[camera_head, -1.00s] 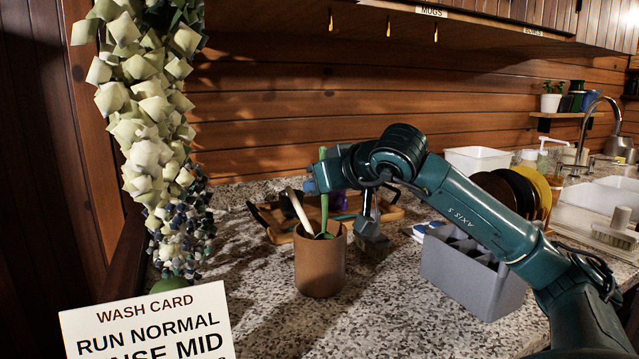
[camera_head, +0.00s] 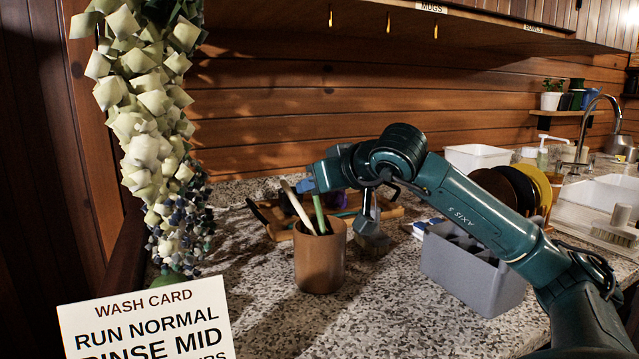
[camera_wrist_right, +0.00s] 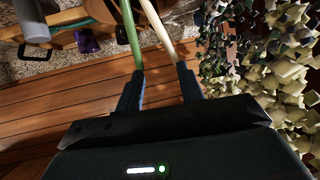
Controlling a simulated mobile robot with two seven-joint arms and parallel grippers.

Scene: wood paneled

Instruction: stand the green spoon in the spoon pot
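The spoon pot (camera_head: 320,267) is a brown cylinder standing upright on the speckled counter. The green spoon (camera_head: 319,214) stands in it, handle up and leaning slightly left; its lower end is hidden inside. A pale spoon handle (camera_head: 297,208) leans left in the same pot. My right gripper (camera_head: 306,186) is just above the handle tops. In the right wrist view its fingers (camera_wrist_right: 162,82) are apart with nothing gripped between them. The green handle (camera_wrist_right: 131,35) ends by the left fingertip and the pale handle (camera_wrist_right: 160,32) by the right one. My left gripper is not in view.
A grey divided caddy (camera_head: 470,268) stands right of the pot, under my right arm. A wooden tray (camera_head: 385,217) with items lies behind the pot. A hanging plant (camera_head: 145,120) and a wash card (camera_head: 148,325) are at left. Counter in front of the pot is clear.

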